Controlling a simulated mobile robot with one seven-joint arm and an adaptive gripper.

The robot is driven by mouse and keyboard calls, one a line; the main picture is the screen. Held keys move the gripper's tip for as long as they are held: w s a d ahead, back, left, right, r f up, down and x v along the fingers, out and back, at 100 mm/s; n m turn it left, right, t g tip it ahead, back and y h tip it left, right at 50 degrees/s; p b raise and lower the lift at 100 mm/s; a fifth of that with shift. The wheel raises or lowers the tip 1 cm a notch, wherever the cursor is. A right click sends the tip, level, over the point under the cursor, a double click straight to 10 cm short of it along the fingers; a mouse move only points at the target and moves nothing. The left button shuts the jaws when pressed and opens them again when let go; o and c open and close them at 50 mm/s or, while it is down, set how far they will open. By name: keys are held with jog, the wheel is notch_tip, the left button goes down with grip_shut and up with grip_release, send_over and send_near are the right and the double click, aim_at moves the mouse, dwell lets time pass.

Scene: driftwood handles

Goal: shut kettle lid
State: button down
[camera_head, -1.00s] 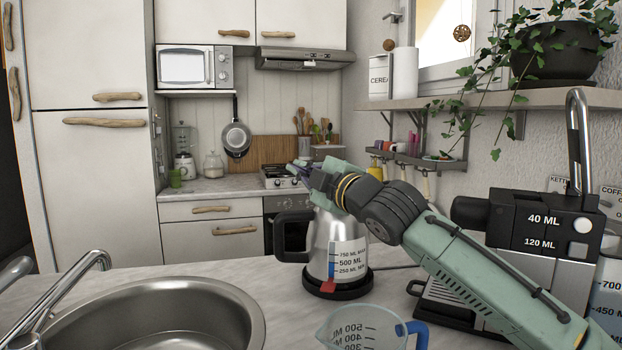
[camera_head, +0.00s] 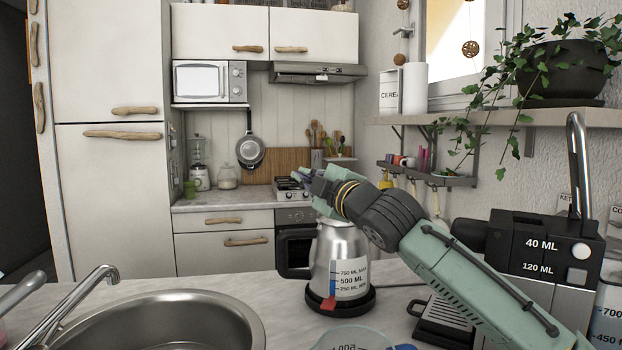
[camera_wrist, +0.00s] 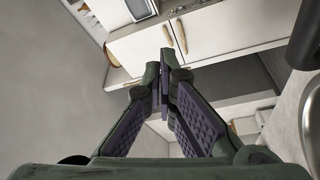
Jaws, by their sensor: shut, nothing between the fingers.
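The kettle (camera_head: 325,249) is a steel jug with a black handle (camera_head: 292,258) on its left and a volume scale on its front. It stands upright on a round black base (camera_head: 352,305) on the near counter. My gripper (camera_head: 297,158) is shut and empty, above and left of the kettle's top in the head view. My wrist and forearm cover the kettle's top, so the lid and its angle are hidden. In the wrist view, my shut fingers (camera_wrist: 165,68) point toward white cabinets, with nothing between them.
A steel sink (camera_head: 160,320) lies at the left. A clear measuring jug (camera_head: 352,340) is cut off at the front edge. A shelf (camera_head: 500,118) with a trailing plant is on the right wall.

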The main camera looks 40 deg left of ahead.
jog(key=s+d+f+b, duration=0.1)
jog(key=s+d+b, duration=0.2)
jog(key=s+d, duration=0.3)
jog(key=shift+d+f, duration=0.2)
jog(key=shift+d, duration=0.55)
